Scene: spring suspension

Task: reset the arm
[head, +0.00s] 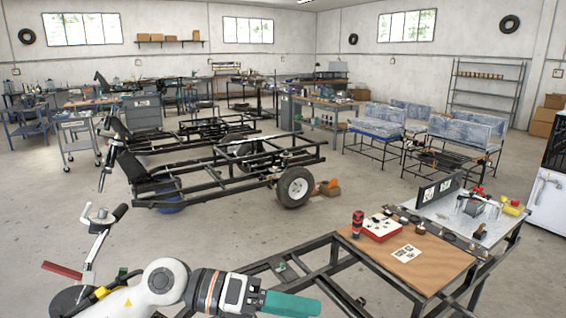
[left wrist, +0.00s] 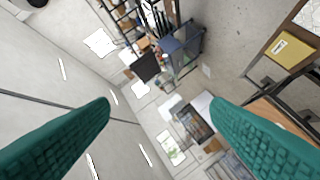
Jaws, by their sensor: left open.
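My left gripper (head: 292,304) shows at the bottom middle of the head view, at the end of my white and grey left arm. It has green fingers and points to the right, above the black metal frame. In the left wrist view its two green fingers (left wrist: 160,118) are spread wide apart. Nothing is between them but the distant room, which appears tilted. My right gripper shows in neither view.
A wooden board (head: 397,262) on the black frame carries a red box (head: 382,229), a red and black tool (head: 357,224) and a printed card (head: 408,253). A metal worktop (head: 440,212) adjoins it. A wheeled chassis (head: 225,165) stands beyond; open floor lies between.

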